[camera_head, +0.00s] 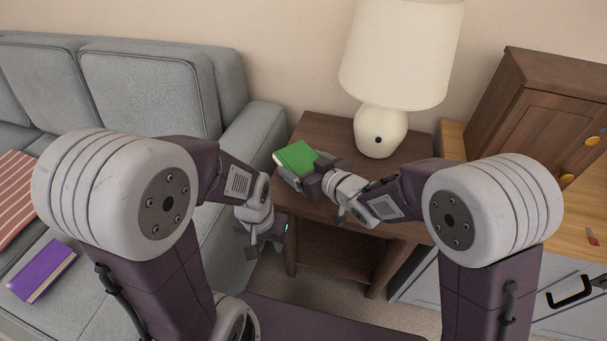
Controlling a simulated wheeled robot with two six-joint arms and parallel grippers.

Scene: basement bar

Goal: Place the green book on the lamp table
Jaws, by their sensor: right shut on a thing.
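The green book (296,156) is at the left part of the lamp table (330,126), close to its left edge. My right gripper (301,172) is shut on the green book from the front right, and its fingers partly hide the book. I cannot tell whether the book touches the tabletop. My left gripper (266,240) hangs empty in front of the table's left side, lower than the tabletop. Its fingers are small and partly hidden, so its opening is unclear.
A cream lamp (381,130) stands at the table's back right. A grey sofa (160,85) with a purple book (42,272) and a striped cushion (14,195) is on the left. A wooden cabinet (535,120) stands on a counter (540,215) at the right.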

